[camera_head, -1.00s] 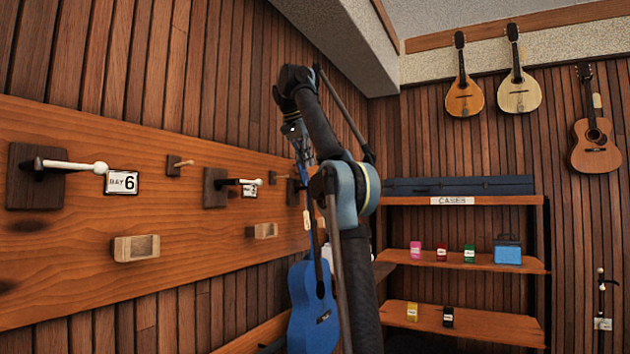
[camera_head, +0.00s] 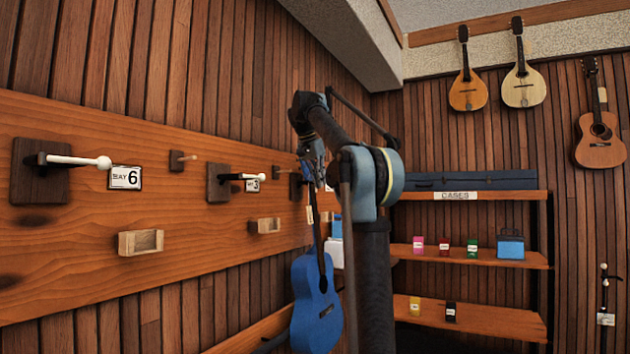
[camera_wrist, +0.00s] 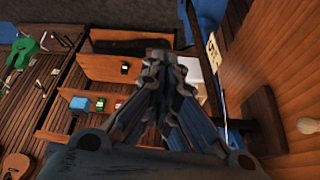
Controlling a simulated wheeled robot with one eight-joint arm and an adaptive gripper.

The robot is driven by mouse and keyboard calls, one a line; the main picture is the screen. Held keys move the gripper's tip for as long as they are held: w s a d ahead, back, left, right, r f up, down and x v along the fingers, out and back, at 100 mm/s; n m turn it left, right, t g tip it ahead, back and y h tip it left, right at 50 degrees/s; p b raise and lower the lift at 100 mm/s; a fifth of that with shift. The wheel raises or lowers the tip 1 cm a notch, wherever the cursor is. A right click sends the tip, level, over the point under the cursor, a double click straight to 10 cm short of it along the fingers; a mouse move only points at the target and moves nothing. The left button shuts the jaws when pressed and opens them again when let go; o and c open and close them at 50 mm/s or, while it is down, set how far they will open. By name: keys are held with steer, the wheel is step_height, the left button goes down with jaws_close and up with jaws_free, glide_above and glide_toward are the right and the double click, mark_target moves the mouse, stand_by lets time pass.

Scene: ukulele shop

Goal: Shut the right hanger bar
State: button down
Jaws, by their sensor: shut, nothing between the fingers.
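The right hanger's dark mounting block (camera_head: 296,187) shows on the wall board, partly hidden behind my arm. In the wrist view a dark block (camera_wrist: 263,118) stands on the wall board at right, with a thin pale bar beside it. My gripper (camera_head: 317,184) is just in front of this hanger and the neck of the blue ukulele (camera_head: 316,302). In the wrist view my gripper (camera_wrist: 157,58) has its fingers together and holds nothing. I cannot tell whether it touches the bar, or how the bar is turned.
To the left are the Bay 6 hanger (camera_head: 75,160) and the middle hanger (camera_head: 238,177), both with bars sticking out. Small wooden blocks (camera_head: 141,242) are on the board below. Shelves (camera_head: 470,257) with small boxes stand at the back, and instruments hang on the far wall.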

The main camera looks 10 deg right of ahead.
steer(key=shift+w+d+r, duration=0.25)
steer(key=shift+w+d, duration=0.4)
steer(key=shift+d, duration=0.1)
